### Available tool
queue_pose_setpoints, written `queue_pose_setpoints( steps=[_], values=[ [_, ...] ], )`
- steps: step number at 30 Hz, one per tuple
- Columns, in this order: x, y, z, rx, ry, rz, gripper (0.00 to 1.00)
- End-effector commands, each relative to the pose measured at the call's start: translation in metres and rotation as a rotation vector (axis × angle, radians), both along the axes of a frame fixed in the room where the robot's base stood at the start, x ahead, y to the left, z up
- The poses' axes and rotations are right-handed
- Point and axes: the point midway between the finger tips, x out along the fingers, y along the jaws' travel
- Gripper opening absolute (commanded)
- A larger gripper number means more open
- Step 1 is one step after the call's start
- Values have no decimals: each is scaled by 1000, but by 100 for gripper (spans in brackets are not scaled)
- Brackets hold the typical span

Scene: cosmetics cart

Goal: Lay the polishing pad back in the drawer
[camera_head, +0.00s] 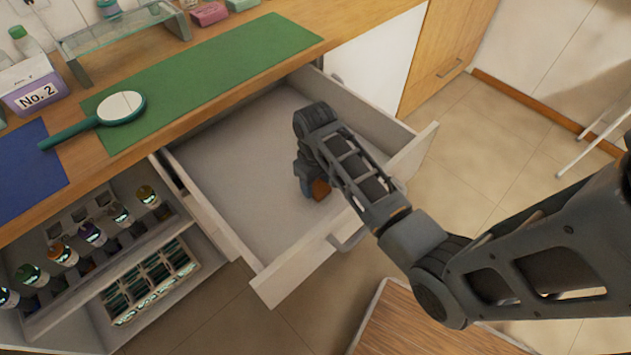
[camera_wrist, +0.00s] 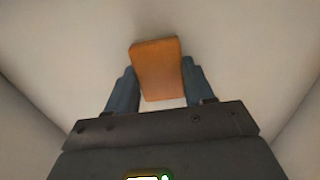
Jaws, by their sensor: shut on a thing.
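The polishing pad (camera_wrist: 157,68) is an orange-brown block. In the wrist view it sits between the two fingers of my gripper (camera_wrist: 155,85), which is shut on it. In the head view a small part of the pad (camera_head: 320,189) shows below my gripper (camera_head: 308,183); the rest is hidden by the gripper. The drawer (camera_head: 225,170) is pulled open, pale grey inside, and otherwise looks empty. My gripper is over the drawer's inside, toward its right half. I cannot tell whether the pad touches the drawer floor.
The drawer's front panel (camera_head: 290,280) and side walls stand around my gripper. The wooden counter (camera_head: 75,100) above holds a green mat (camera_head: 230,65) and a hand mirror (camera_head: 122,107). Several bottles stand in a rack (camera_head: 110,255) at lower left. The drawer's left part is clear.

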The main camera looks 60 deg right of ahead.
Motion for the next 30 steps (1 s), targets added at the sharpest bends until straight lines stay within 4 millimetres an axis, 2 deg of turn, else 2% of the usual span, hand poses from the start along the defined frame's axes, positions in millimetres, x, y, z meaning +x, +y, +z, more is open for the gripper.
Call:
queue_pose_setpoints(
  steps=[12,13,18,21,30],
  values=[
    [0,0,-6,-1,-2,0,24],
    [0,0,-6,-1,-2,0,54],
    [0,0,-5,-1,-2,0,71],
    [0,0,-5,-1,-2,0,78],
    [0,0,-1,-1,-2,0,78]
  ],
)
